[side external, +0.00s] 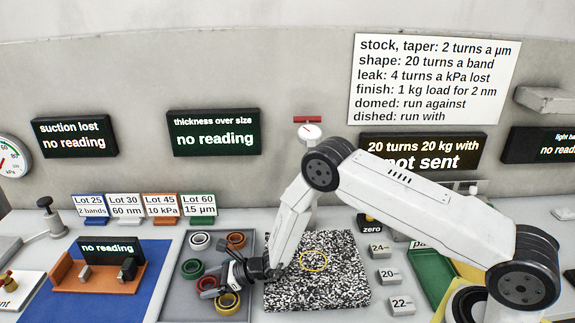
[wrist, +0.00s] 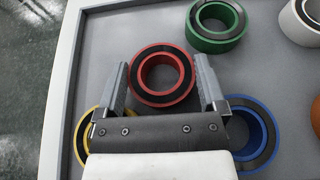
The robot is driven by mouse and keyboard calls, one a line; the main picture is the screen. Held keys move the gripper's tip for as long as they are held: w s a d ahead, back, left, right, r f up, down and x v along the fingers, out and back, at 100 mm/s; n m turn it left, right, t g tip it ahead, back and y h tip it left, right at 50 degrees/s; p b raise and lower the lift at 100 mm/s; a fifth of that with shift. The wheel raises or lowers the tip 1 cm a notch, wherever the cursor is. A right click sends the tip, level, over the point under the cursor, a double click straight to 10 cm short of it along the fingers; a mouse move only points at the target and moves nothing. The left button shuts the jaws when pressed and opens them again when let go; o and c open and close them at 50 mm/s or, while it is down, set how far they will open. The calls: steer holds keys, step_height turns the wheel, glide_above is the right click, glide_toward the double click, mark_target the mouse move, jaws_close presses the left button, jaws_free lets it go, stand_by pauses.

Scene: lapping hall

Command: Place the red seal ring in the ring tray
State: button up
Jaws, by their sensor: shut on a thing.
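The red seal ring (wrist: 163,100) sits between the two fingers of my gripper (wrist: 162,84) in the wrist view, one finger against each side. My gripper is shut on it. In the side view my gripper (side external: 214,289) is low over the grey ring tray (side external: 178,304), and the red ring (side external: 206,283) shows at its fingertips. The tray floor (wrist: 110,32) lies beneath the ring in the wrist view. The ring looks level and very close to that floor; I cannot tell whether it touches.
Around it in the tray are a green ring (wrist: 217,45), a yellow ring (wrist: 80,150), a blue ring (wrist: 268,140), a white ring (side external: 199,240) and an orange ring (side external: 236,240). A speckled black-and-white plate (side external: 340,290) lies right of the tray. A blue mat (side external: 150,270) lies left.

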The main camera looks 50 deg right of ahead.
steer(key=shift+f, duration=0.1)
steer(key=o, duration=1)
steer(key=shift+v, duration=0.95)
steer(key=v, duration=0.3)
step_height(320, 180, up, 5)
steer(key=shift+r, duration=1.15)
